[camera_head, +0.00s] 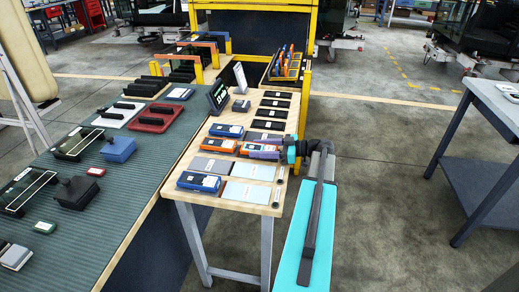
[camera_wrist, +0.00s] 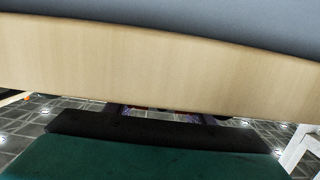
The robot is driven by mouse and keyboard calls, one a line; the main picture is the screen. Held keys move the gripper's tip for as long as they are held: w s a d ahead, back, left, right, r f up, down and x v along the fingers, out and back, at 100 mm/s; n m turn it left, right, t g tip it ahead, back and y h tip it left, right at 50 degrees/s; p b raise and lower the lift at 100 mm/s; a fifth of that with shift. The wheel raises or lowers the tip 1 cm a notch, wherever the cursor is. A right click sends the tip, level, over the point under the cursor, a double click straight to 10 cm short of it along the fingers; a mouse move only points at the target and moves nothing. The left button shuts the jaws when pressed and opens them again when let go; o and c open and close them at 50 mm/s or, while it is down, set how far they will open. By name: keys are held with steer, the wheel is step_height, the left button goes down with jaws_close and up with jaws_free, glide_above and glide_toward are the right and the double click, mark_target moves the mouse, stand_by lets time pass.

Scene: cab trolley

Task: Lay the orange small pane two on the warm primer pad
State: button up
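My gripper (camera_head: 286,155) is at the right edge of the wooden-topped table (camera_head: 262,208), at about tabletop height. Its fingers are too small to make out in the head view, and I see nothing clearly held. The wrist view shows a pale wooden edge (camera_wrist: 150,70) close across the picture. Two orange-bodied pieces lie on the table, one at middle left (camera_head: 221,144) and one nearer my gripper (camera_head: 258,150). I cannot tell whether either is orange small pane two. Light blue pads (camera_head: 254,168) lie toward the front; I cannot tell which pad is the warm primer pad.
Several dark flat pads (camera_head: 271,114) line the table's right side. A blue piece (camera_head: 198,181) lies at its front left. A small dark screen (camera_head: 217,95) stands at the left edge. A tray of upright pieces (camera_head: 287,66) is behind. A green-topped bench (camera_head: 120,205) adjoins left.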

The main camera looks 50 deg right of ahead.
steer(key=o, duration=0.4)
steer(key=shift+o, duration=0.2)
steer(key=shift+r, duration=0.15)
steer(key=b+v, duration=0.1)
steer(key=v, duration=1)
steer(key=shift+b, duration=0.3)
steer(key=shift+s+d, duration=0.25)
steer(key=shift+s, duration=0.2)
